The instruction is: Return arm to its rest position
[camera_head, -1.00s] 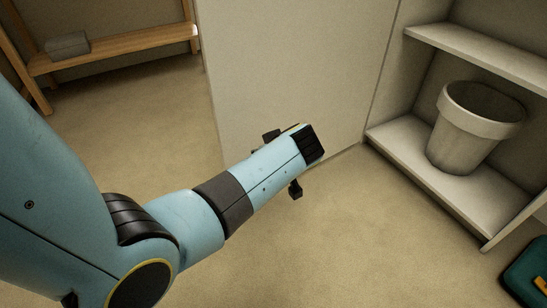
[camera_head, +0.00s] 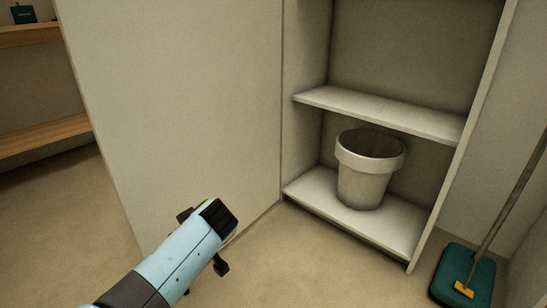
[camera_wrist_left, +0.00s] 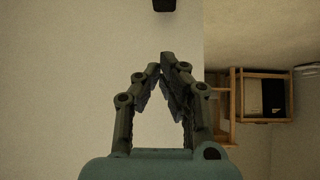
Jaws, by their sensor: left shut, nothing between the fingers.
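My left arm enters the head view from the bottom left, and its light blue forearm points up and right over the floor. My left gripper (camera_head: 222,238) is mostly hidden behind the wrist's end; small dark parts stick out on either side. In the left wrist view the gripper's dark fingers (camera_wrist_left: 161,68) meet at their tips, with nothing between them. The pale cabinet door or panel lies behind them. My right gripper is in neither view.
A tall pale panel (camera_head: 180,110) stands beyond the arm. Right of it, an open shelf unit (camera_head: 380,110) holds a grey bucket-like pot (camera_head: 365,185) on its low shelf. A green floor mop (camera_head: 465,275) stands at bottom right. Wooden shelves (camera_head: 40,138) are at far left.

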